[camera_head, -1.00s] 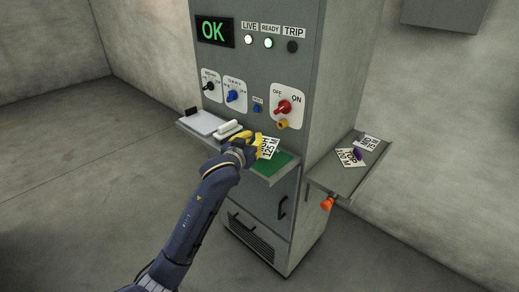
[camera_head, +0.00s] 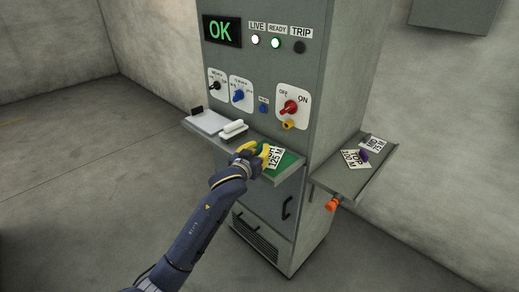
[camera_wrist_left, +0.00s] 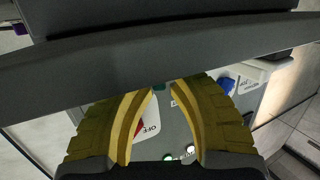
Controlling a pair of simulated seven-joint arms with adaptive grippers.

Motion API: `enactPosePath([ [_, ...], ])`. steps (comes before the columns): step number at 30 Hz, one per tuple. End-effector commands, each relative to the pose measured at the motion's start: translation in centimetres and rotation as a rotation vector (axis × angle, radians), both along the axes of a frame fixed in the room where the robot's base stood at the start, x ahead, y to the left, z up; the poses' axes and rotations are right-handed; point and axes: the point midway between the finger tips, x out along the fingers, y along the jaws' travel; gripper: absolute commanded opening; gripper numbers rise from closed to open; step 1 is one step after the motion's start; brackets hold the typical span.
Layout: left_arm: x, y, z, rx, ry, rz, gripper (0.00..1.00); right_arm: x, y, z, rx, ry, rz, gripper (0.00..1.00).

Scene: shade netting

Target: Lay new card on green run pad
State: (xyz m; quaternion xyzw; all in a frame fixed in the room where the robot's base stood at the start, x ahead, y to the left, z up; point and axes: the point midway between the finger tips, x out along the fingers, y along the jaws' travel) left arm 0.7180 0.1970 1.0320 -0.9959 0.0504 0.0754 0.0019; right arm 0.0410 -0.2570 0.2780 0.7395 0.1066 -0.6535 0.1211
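The white card reading "125 M" (camera_head: 274,158) lies over the left part of the green run pad (camera_head: 290,163), at the right end of the cabinet shelf. It looks flat there, but any slight gap is too small to tell. My left gripper (camera_head: 257,150) is at the card's left edge, its two yellow fingers apart. In the left wrist view its fingers (camera_wrist_left: 161,92) also stand apart with a gap between the tips; the card cannot be made out there. My right gripper is in neither view.
A side tray (camera_head: 331,178) at right holds two cards, one reading "100 M" (camera_head: 356,160), and a purple object (camera_head: 363,155). A white block (camera_head: 233,129) and a clipboard (camera_head: 208,122) occupy the shelf's left. The cabinet face with knobs rises behind.

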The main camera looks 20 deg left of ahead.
Motion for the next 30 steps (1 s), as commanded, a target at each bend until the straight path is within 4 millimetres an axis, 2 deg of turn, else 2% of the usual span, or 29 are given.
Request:
enactPosePath([
  [1, 0.0, 0.0, 0.0, 0.0, -0.001, 0.0, 0.21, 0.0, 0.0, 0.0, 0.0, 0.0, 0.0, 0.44],
  [4, 0.0, 0.0, 0.1, 0.0, -0.001, 0.0, 0.32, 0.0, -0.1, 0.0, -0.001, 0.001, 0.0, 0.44],
  [14, -0.1, 0.0, 0.4, 0.0, -0.003, -0.001, 0.32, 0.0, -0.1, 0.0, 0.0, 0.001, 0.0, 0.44],
  [19, -2.1, 0.2, 0.6, -0.002, -0.002, -0.001, 0.32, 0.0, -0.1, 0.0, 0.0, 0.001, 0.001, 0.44],
  [30, -8.4, 0.8, 1.5, -0.001, -0.001, -0.001, 0.32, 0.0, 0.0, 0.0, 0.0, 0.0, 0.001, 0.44],
])
